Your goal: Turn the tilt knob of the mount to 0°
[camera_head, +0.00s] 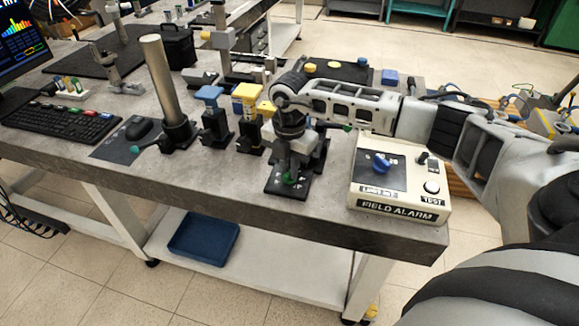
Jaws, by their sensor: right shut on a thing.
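The mount stands near the front edge of the table, and its black base (288,188) shows under my right gripper. My right gripper (291,172) points down over the mount and is shut on a small green knob (290,180), which seems to be the tilt knob. The fingers and wrist hide most of the knob and the upper part of the mount. No angle scale can be read at this size. My left gripper is not in view.
A cream FIELD ALARM box (400,205) with a blue knob stands just right of the mount. Blue-topped (213,115) and yellow-topped (248,115) mounts and a tall metal post (163,85) stand to the left. A keyboard (62,122) lies farther left.

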